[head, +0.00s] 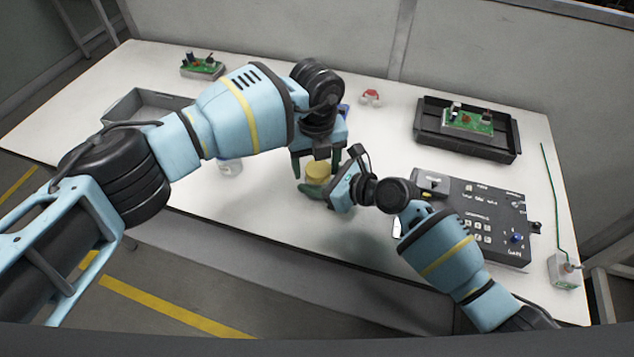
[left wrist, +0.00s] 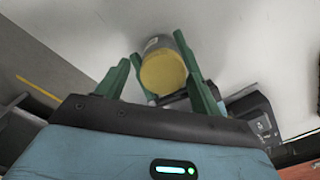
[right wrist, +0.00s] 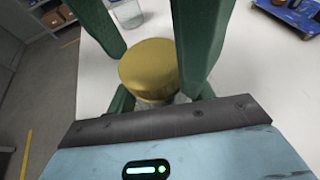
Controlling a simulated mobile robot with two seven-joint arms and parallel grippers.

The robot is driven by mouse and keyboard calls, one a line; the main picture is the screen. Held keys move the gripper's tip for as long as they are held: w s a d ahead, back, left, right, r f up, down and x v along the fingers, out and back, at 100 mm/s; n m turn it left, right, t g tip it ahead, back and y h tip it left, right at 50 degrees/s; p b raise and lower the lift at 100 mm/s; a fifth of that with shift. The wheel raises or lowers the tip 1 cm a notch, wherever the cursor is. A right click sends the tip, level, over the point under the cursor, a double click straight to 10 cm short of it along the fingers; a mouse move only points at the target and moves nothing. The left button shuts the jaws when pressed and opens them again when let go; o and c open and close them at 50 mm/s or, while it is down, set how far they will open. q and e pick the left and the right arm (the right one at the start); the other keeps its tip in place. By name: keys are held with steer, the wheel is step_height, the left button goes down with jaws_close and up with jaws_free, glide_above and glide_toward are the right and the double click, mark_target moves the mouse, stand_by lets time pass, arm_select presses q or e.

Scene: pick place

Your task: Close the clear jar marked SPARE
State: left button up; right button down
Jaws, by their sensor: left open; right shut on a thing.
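A clear jar with a gold-yellow lid (head: 318,171) stands near the middle of the table. The lid sits on top of the jar; how tightly cannot be told. A label patch shows on the jar body (left wrist: 153,43) in the left wrist view, but its text is unreadable. My left gripper (head: 317,164) is open above the jar, with its fingers either side of the lid. My right gripper (head: 322,188) is shut on the jar body below the lid. In the right wrist view the gold lid (right wrist: 148,66) lies between the green fingers, and the body is mostly hidden.
A second clear jar (head: 230,168) stands to the left. A grey tray (head: 125,107) and a circuit board (head: 202,68) lie at left. A small red object (head: 371,97) is behind. A black tray (head: 465,148), a dark control panel (head: 505,244) and a small box (head: 564,272) are at right.

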arm_select(q)
steer(key=shift+r, duration=2.2)
steer(key=shift+c, duration=0.4)
steer(key=n, duration=0.1)
steer(key=r+n, duration=0.1)
steer(key=shift+d+r+n, duration=0.15)
steer(key=shift+r+n, duration=0.15)
steer(key=shift+n, duration=0.1)
steer(key=r+n, duration=0.1)
steer(key=n, duration=0.1)
steer(key=r+n, duration=0.1)
steer(key=shift+n, duration=0.4)
steer(key=shift+f, duration=0.1)
steer(key=shift+f, duration=3.95)
